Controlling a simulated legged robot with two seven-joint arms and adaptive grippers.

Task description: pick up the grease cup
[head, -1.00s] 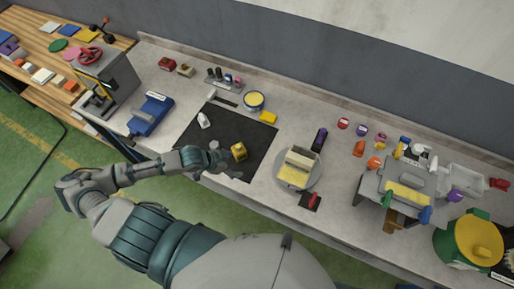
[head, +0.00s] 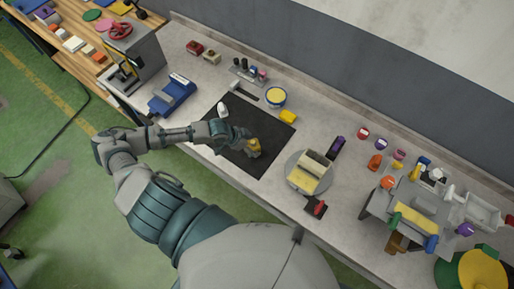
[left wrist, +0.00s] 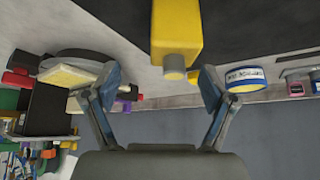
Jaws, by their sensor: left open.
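A yellow block-like piece (head: 254,147) with a round grey-and-yellow end lies on the black mat. It fills the top middle of the left wrist view (left wrist: 177,35). A round tin (head: 276,97) with yellow contents and a blue-white band stands behind the mat; it also shows in the left wrist view (left wrist: 244,79). I cannot tell which of these is the grease cup. My left gripper (head: 243,137) is over the mat, close beside the yellow piece. Its fingers (left wrist: 158,80) are open and empty, with the piece's round end between and beyond them. My right gripper is out of view.
The black mat (head: 265,124) also bears a small white item (head: 222,109). A round turntable (head: 296,169) with a cream-and-yellow block stands to the right. A blue device (head: 173,96) is at the left. A yellow bar (head: 288,117) lies beside the tin.

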